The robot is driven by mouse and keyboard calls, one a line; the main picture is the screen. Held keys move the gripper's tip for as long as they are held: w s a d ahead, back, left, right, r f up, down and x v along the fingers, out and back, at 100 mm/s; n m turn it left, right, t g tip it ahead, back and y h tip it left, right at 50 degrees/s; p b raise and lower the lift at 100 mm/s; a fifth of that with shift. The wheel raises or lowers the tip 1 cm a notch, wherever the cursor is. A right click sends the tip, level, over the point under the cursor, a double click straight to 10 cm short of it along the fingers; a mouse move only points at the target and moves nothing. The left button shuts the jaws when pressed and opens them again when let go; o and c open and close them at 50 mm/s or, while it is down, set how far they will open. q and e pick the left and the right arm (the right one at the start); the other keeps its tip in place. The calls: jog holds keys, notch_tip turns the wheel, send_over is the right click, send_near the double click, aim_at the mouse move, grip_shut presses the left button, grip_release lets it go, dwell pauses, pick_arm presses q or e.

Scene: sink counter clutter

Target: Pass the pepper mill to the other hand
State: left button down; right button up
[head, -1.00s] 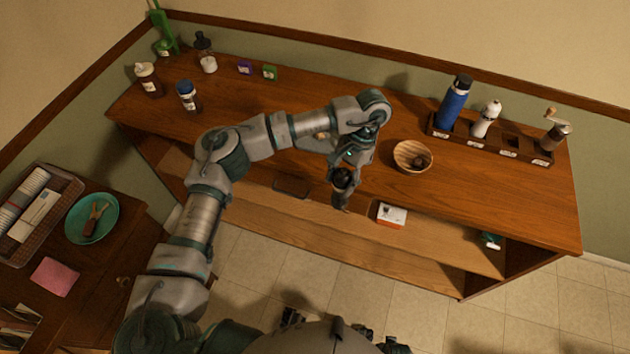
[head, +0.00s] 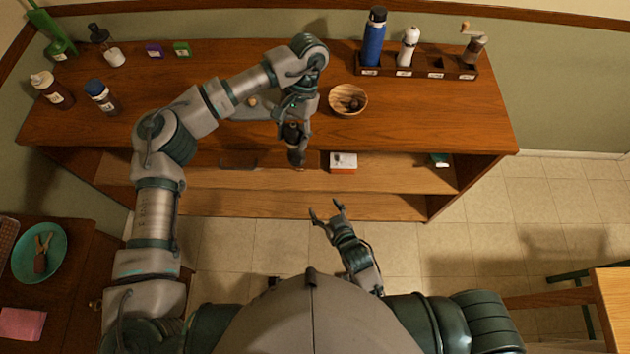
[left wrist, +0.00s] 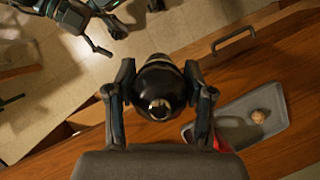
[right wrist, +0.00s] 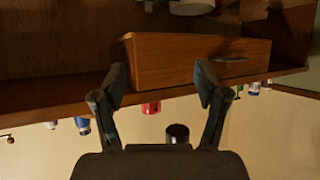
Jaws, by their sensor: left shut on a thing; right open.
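The pepper mill (head: 296,156) is dark with a rounded end and is held out in front of the counter edge. My left gripper (head: 292,132) is shut on it. In the left wrist view the mill's dark round end (left wrist: 160,88) faces the camera between the two fingers. My right gripper (head: 327,213) is open and empty, below and to the right of the mill in the head view, clearly apart from it. In the right wrist view its fingers (right wrist: 162,88) are spread, and a dark cylinder (right wrist: 178,133) shows beyond them; I cannot tell what it is.
The counter holds a wooden bowl (head: 347,100), a grey tray (left wrist: 245,115) and, at the back right, a rack (head: 418,71) with a blue bottle (head: 374,40), white mill (head: 407,47) and crank grinder (head: 473,45). A white box (head: 343,162) sits on the shelf below.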

aim_at(298, 155)
pick_arm(q)
jog(key=shift+a, duration=0.1)
pick_arm(e)
jog(key=a+r+t+y, duration=0.3)
jog(key=r+t, duration=0.2)
jog(key=r, duration=1.5)
jog(key=x, duration=0.8)
jog(key=f+x, duration=0.1)
jog(key=x, duration=0.3)
jog(key=shift+a, duration=0.1)
jog(key=shift+s, duration=0.1)
jog(key=c, duration=1.4)
pick_arm(q)
jog(key=shift+c, duration=1.7)
grip_release()
pick_arm(e)
jog(key=shift+r, duration=0.1)
